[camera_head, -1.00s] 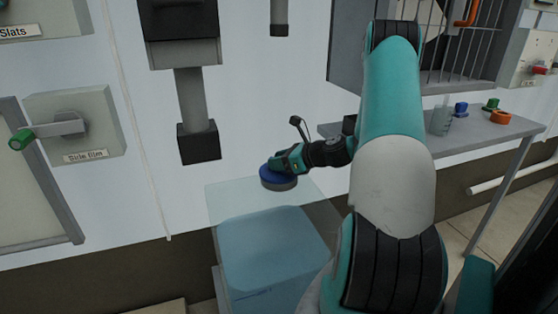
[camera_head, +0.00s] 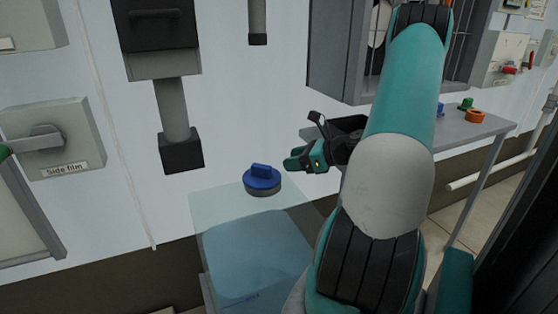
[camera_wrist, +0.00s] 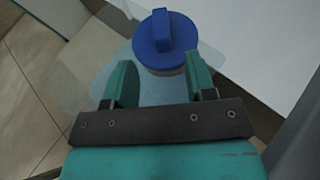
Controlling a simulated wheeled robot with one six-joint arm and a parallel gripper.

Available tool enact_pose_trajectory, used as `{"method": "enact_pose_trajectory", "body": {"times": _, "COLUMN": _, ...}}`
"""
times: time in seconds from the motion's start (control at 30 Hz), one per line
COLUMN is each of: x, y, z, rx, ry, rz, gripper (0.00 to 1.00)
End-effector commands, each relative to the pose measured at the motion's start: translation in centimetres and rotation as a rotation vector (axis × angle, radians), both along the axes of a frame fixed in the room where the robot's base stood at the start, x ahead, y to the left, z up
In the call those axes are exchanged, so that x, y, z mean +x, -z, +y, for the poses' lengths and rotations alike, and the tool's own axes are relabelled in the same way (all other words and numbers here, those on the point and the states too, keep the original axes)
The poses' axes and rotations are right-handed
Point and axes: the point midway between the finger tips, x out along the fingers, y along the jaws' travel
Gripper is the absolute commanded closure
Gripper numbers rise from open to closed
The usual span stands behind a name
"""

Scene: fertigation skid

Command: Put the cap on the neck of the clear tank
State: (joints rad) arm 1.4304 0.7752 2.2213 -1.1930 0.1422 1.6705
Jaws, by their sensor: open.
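The blue cap (camera_head: 262,178) with a raised grip bar sits on the grey neck (camera_head: 263,191) on top of the clear tank (camera_head: 215,226). It looks level there; whether it is fully seated I cannot tell. The tank holds bluish liquid. My gripper (camera_head: 294,161) is to the right of the cap and a little above it, apart from it and empty. In the wrist view the cap (camera_wrist: 165,42) lies beyond the two open teal fingers (camera_wrist: 160,82), with nothing between them.
A grey bench (camera_head: 450,140) at the right carries an orange ring (camera_head: 475,116) and small green and blue parts. A dark grey pipe (camera_head: 175,118) with a black end hangs on the wall left of the tank. The "Side film" box (camera_head: 55,135) is at the left.

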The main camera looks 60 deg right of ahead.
Motion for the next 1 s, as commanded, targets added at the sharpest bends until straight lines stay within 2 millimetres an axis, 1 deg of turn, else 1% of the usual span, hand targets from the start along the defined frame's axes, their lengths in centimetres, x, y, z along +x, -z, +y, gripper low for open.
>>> {"method": "enact_pose_trajectory", "body": {"times": 0.03, "x": -0.5, "y": -0.3, "z": -0.2, "rx": -0.001, "ry": 0.003, "rz": 0.000, "gripper": 0.49}}
{"method": "enact_pose_trajectory", "body": {"times": 0.13, "x": -1.0, "y": -0.5, "z": -0.2, "rx": -0.001, "ry": 0.000, "rz": 0.000, "gripper": 0.49}}
{"method": "enact_pose_trajectory", "body": {"times": 0.23, "x": -1.1, "y": -0.5, "z": -0.2, "rx": -0.001, "ry": -0.002, "rz": 0.000, "gripper": 0.49}}
{"method": "enact_pose_trajectory", "body": {"times": 0.3, "x": -0.8, "y": -0.6, "z": 0.1, "rx": -0.012, "ry": -0.017, "rz": 0.001, "gripper": 0.49}}
{"method": "enact_pose_trajectory", "body": {"times": 0.37, "x": -0.1, "y": -0.9, "z": 1.0, "rx": -0.047, "ry": -0.065, "rz": 0.007, "gripper": 0.49}}
{"method": "enact_pose_trajectory", "body": {"times": 0.43, "x": 1.5, "y": -1.6, "z": 3.4, "rx": -0.130, "ry": -0.179, "rz": 0.014, "gripper": 0.49}}
{"method": "enact_pose_trajectory", "body": {"times": 0.47, "x": 2.3, "y": -2.0, "z": 4.8, "rx": -0.179, "ry": -0.246, "rz": 0.017, "gripper": 0.49}}
{"method": "enact_pose_trajectory", "body": {"times": 0.5, "x": 3.5, "y": -2.6, "z": 7.1, "rx": -0.258, "ry": -0.353, "rz": 0.016, "gripper": 0.49}}
{"method": "enact_pose_trajectory", "body": {"times": 0.57, "x": 5.0, "y": -3.6, "z": 11.1, "rx": -0.394, "ry": -0.541, "rz": 0.004, "gripper": 0.49}}
{"method": "enact_pose_trajectory", "body": {"times": 0.6, "x": 5.7, "y": -4.3, "z": 14.0, "rx": -0.492, "ry": -0.676, "rz": -0.013, "gripper": 0.49}}
{"method": "enact_pose_trajectory", "body": {"times": 0.67, "x": 6.2, "y": -5.2, "z": 18.4, "rx": -0.636, "ry": -0.878, "rz": -0.052, "gripper": 0.49}}
{"method": "enact_pose_trajectory", "body": {"times": 0.7, "x": 6.2, "y": -5.8, "z": 21.2, "rx": -0.728, "ry": -1.010, "rz": -0.085, "gripper": 0.49}}
{"method": "enact_pose_trajectory", "body": {"times": 0.77, "x": 5.7, "y": -6.7, "z": 25.3, "rx": -0.865, "ry": -1.207, "rz": -0.152, "gripper": 0.49}}
{"method": "enact_pose_trajectory", "body": {"times": 0.8, "x": 5.0, "y": -7.2, "z": 27.9, "rx": -0.951, "ry": -1.336, "rz": -0.204, "gripper": 0.49}}
{"method": "enact_pose_trajectory", "body": {"times": 0.87, "x": 3.7, "y": -8.0, "z": 31.5, "rx": -1.079, "ry": -1.525, "rz": -0.297, "gripper": 0.49}}
{"method": "enact_pose_trajectory", "body": {"times": 0.9, "x": 2.5, "y": -8.5, "z": 33.6, "rx": -1.162, "ry": -1.647, "rz": -0.367, "gripper": 0.49}}
{"method": "enact_pose_trajectory", "body": {"times": 0.97, "x": 0.5, "y": -9.2, "z": 36.5, "rx": -1.279, "ry": -1.824, "rz": -0.483, "gripper": 0.49}}
{"method": "enact_pose_trajectory", "body": {"times": 1.0, "x": -0.9, "y": -9.7, "z": 38.2, "rx": -1.354, "ry": -1.932, "rz": -0.568, "gripper": 0.49}}
